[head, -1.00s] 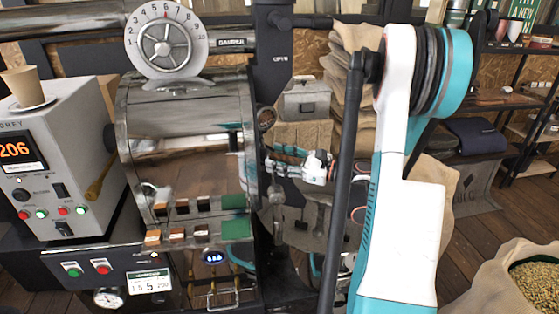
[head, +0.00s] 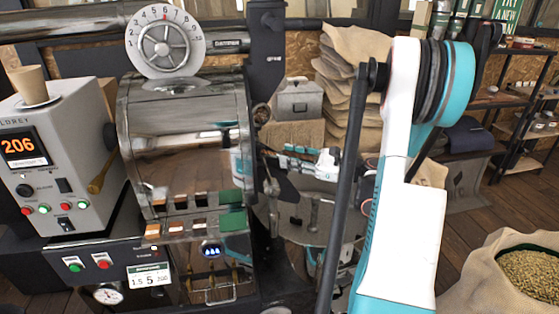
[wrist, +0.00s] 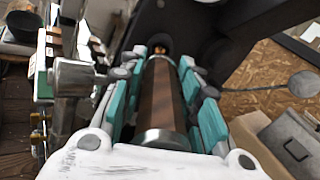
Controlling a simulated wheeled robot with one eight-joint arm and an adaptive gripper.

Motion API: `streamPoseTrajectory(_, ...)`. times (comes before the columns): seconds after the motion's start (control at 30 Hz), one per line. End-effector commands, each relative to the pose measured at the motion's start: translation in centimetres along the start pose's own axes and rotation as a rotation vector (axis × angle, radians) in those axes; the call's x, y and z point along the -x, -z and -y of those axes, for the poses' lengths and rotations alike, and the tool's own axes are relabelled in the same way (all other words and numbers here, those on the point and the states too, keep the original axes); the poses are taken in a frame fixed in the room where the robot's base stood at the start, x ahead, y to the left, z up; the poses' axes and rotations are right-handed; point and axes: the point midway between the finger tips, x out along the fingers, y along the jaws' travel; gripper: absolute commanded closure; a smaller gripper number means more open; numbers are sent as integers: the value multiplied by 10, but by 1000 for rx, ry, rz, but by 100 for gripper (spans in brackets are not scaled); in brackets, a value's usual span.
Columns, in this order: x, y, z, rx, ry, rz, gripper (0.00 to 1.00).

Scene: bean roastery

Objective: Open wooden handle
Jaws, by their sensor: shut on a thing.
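The wooden handle (wrist: 160,95) is a brown, round grip with metal ends. In the wrist view it lies lengthwise between the teal finger pads of my gripper (wrist: 162,72). The pads are closed against its two sides. In the head view my gripper (head: 290,160) is at the right end of the steel roaster drum (head: 190,125), beside its front face. The handle itself cannot be made out there, as the fingers and the viewing angle hide it.
A metal knob (wrist: 75,77) sits close to the left of my fingers. A grey metal box (head: 298,100) and stacked sacks (head: 345,85) stand behind. An open sack of beans (head: 480,275) is at lower right. A control box (head: 60,150) with a cup is at left.

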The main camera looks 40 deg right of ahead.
Motion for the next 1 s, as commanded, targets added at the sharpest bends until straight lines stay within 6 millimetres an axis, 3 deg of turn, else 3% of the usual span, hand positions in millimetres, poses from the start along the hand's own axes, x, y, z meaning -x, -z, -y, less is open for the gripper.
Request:
streamPoseTrajectory(0.3,43,0,0,-1,2,0,100)
streamPoseTrajectory(0.67,47,0,-1,-1,0,0,100)
streamPoseTrajectory(0.7,47,0,-1,-1,0,0,63)
streamPoseTrajectory(0.73,47,0,-1,-1,0,0,56)
streamPoseTrajectory(1.0,47,0,-1,-1,0,1,53)
